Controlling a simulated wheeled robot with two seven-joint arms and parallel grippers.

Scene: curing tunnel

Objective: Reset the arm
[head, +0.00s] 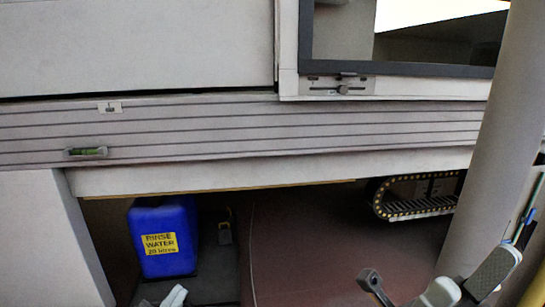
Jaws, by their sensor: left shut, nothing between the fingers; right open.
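My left gripper (170,298) shows only as a pale tip at the bottom edge, in front of the blue container. Its fingers are together with nothing seen between them; the rest of it is cut off by the frame. My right gripper (432,284) is at the bottom right, open and empty, with a dark finger on its left and a grey padded finger on its right. Both grippers are low, below the pale machine front.
A blue rinse water container (160,215) stands in the recess under the ribbed rail (250,130). A dark cable chain (415,208) hangs at the right. A slide latch (343,90) sits below the dark-framed window. Reddish-brown floor (310,240) lies open between container and chain.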

